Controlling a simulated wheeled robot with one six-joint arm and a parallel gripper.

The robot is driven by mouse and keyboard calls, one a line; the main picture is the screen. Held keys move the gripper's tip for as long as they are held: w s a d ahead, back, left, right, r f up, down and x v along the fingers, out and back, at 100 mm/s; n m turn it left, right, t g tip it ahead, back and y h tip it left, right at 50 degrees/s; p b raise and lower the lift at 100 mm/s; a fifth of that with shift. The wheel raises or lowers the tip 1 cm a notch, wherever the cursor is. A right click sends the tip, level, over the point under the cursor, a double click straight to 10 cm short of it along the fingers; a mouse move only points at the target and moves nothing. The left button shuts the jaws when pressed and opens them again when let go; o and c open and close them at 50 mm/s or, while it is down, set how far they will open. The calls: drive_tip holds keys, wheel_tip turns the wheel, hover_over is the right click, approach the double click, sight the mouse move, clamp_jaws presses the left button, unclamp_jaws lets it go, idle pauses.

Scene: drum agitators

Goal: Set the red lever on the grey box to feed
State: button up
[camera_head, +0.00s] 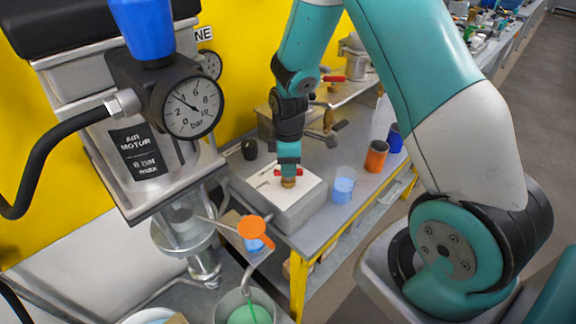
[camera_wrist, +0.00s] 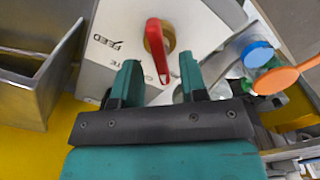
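The red lever (camera_wrist: 157,52) stands on a round brass-coloured hub on the grey box (camera_head: 292,211). The "FEED" label (camera_wrist: 108,42) is to the left of the lever. My gripper (camera_wrist: 159,72) is open, with one finger on each side of the lever's free end and visible gaps between. I cannot tell the height of the fingertips against the lever. In the head view my gripper (camera_head: 288,166) is over the box top, and the red lever (camera_head: 280,172) is partly hidden.
A beaker of blue liquid (camera_head: 343,185), an orange cup (camera_head: 376,156) and a blue cup (camera_head: 395,138) stand right of the box. A metal tray (camera_wrist: 35,85) is left in the wrist view.

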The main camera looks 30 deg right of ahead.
drive_tip(key=shift+f, duration=0.8)
clamp_jaws()
